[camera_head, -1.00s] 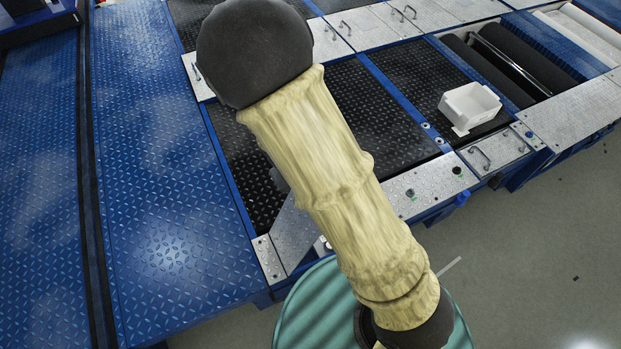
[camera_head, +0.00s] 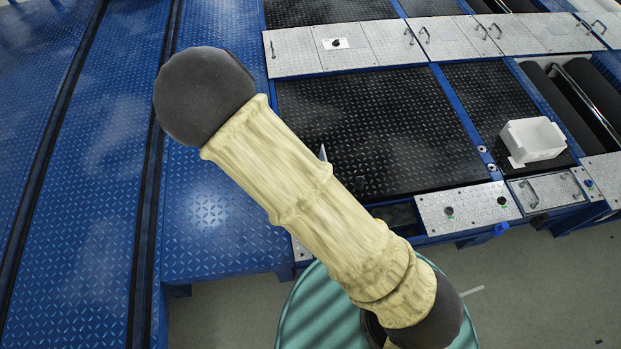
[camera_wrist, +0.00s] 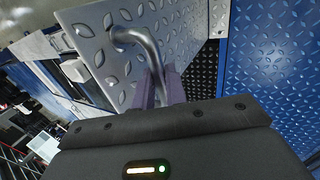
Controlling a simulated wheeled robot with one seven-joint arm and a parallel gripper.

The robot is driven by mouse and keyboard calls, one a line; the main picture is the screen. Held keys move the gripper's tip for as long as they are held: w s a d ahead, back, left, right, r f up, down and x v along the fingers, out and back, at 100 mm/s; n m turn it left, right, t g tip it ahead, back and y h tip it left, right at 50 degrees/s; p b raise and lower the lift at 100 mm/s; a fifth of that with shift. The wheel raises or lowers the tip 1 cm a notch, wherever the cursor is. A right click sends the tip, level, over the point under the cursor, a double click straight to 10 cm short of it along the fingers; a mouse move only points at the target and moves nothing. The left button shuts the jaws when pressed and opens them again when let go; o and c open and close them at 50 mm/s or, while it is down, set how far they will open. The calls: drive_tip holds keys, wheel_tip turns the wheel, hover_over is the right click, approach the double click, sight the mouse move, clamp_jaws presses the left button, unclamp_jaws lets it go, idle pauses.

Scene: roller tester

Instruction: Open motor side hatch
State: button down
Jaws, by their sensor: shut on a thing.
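The motor side hatch is a silver tread-plate panel (camera_wrist: 190,35), seen close up in the wrist view with a bent metal handle (camera_wrist: 136,37). My gripper (camera_wrist: 160,85) is shut on the handle, its two fingers on either side of the bar. The panel stands tilted up, with black tread plate behind it. In the head view my arm hides the gripper and most of the hatch; only a small grey tip (camera_head: 323,153) shows above the arm. A dark opening (camera_head: 400,215) shows in the front silver strip, just right of my arm.
A white bin (camera_head: 533,139) stands on the black plate at right. A silver panel with knobs (camera_head: 467,208) lies right of the opening. Blue tread-plate decking (camera_head: 215,200) spreads to the left. More silver hatches with handles (camera_head: 455,38) lie at the back.

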drive_tip(key=shift+a+f, duration=0.1)
drive_tip(key=shift+f, duration=0.05)
drive_tip(key=c, duration=1.4)
unclamp_jaws()
drive_tip(key=shift+c, duration=0.2)
drive_tip(key=p+v, duration=0.1)
drive_tip(key=v, duration=1.6)
drive_tip(key=shift+r+p, duration=0.3)
drive_tip(key=shift+p, duration=0.1)
